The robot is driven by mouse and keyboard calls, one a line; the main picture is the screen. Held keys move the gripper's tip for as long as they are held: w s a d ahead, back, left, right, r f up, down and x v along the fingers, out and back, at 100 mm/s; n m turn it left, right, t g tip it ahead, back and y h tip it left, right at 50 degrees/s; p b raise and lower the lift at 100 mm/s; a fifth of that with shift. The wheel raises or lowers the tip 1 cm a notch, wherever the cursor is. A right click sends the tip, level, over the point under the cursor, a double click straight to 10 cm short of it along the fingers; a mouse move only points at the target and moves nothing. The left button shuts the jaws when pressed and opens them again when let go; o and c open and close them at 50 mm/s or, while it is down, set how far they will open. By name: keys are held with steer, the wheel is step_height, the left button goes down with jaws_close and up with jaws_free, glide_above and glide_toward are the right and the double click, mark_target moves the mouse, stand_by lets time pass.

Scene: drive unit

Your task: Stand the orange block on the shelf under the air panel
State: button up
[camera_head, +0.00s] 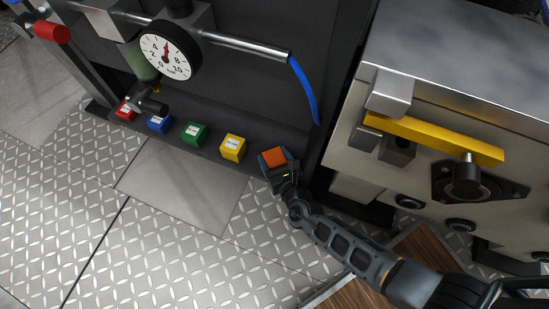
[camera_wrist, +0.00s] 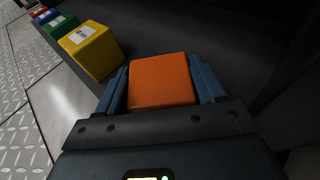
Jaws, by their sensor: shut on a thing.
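The orange block (camera_head: 274,157) is between the blue fingers of my gripper (camera_head: 273,160) at the right end of the dark shelf (camera_head: 178,134). In the wrist view the block (camera_wrist: 161,81) fills the space between the two fingers of my gripper (camera_wrist: 163,84), which are shut on it. Whether its underside touches the shelf is hidden. The air panel (camera_head: 250,80) is the dark upright board behind the shelf, with a round gauge (camera_head: 170,50).
Yellow (camera_head: 233,147), green (camera_head: 194,133), blue (camera_head: 159,122) and red (camera_head: 127,111) blocks stand in a row to the left. A blue hose (camera_head: 304,91) hangs above my gripper. A metal cabinet with a yellow handle (camera_head: 435,138) stands close on the right.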

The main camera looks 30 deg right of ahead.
steer(key=o, duration=1.4)
steer(key=shift+f, duration=0.1)
steer(key=shift+s+r, duration=0.15)
steer(key=shift+r, duration=0.05)
steer(key=p+v, duration=0.4)
steer(key=v, duration=0.7)
steer(key=shift+s+p, duration=0.35)
steer(key=shift+p, duration=0.05)
steer(key=shift+a+r, duration=0.1)
